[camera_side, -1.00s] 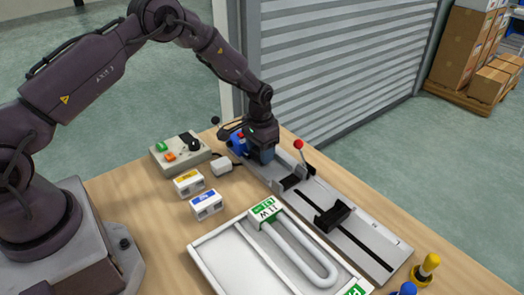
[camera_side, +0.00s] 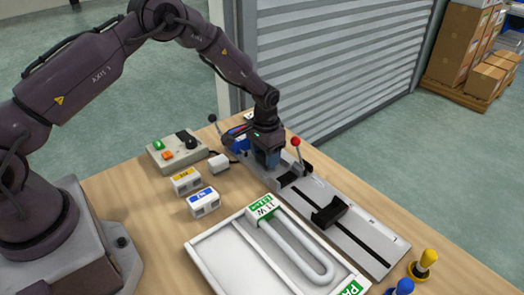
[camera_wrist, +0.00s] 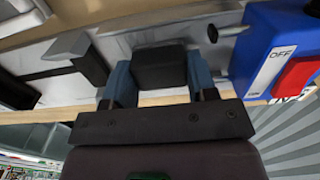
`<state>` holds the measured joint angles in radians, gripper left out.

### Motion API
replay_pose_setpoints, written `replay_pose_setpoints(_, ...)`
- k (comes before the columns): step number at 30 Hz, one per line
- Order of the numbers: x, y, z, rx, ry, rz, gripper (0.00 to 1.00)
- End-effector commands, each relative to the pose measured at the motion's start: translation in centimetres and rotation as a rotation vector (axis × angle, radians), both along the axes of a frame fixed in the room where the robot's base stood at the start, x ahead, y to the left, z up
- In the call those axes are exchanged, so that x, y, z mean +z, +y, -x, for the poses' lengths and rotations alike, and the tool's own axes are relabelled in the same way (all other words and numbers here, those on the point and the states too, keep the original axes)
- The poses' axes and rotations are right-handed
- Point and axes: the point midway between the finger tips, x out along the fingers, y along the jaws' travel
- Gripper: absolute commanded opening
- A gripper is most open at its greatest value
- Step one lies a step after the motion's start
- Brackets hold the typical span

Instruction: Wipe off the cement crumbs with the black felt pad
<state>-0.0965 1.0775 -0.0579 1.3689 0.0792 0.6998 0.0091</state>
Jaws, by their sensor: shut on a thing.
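My gripper (camera_wrist: 160,85) is shut on the black felt pad (camera_wrist: 160,68), which sits between its two blue fingers in the wrist view. In the side view my gripper (camera_side: 267,160) is low over the far-left end of the grey rail fixture (camera_side: 360,232), left of the red-knobbed lever (camera_side: 296,142). The pad is hidden by the gripper in the side view. In the wrist view the pad is over or against the light grey fixture surface; I cannot tell whether it touches. I cannot make out any cement crumbs.
A blue switch box (camera_wrist: 262,55) marked OFF, with a red switch, stands close to the right finger. A black clamp block (camera_side: 329,211) sits further along the rail. A white tray (camera_side: 220,257) holds a U-shaped tube (camera_side: 300,248). A control box (camera_side: 175,150) stands left.

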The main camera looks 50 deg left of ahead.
Motion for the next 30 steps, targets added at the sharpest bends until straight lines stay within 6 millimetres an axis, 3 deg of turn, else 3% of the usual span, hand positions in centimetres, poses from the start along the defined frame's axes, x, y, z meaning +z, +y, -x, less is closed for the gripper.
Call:
replay_pose_setpoints(13,0.1,0.1,-0.1,0.002,-0.002,-0.001,0.20)
replay_pose_setpoints(30,-0.1,2.8,-0.1,0.002,-0.001,-0.001,0.20)
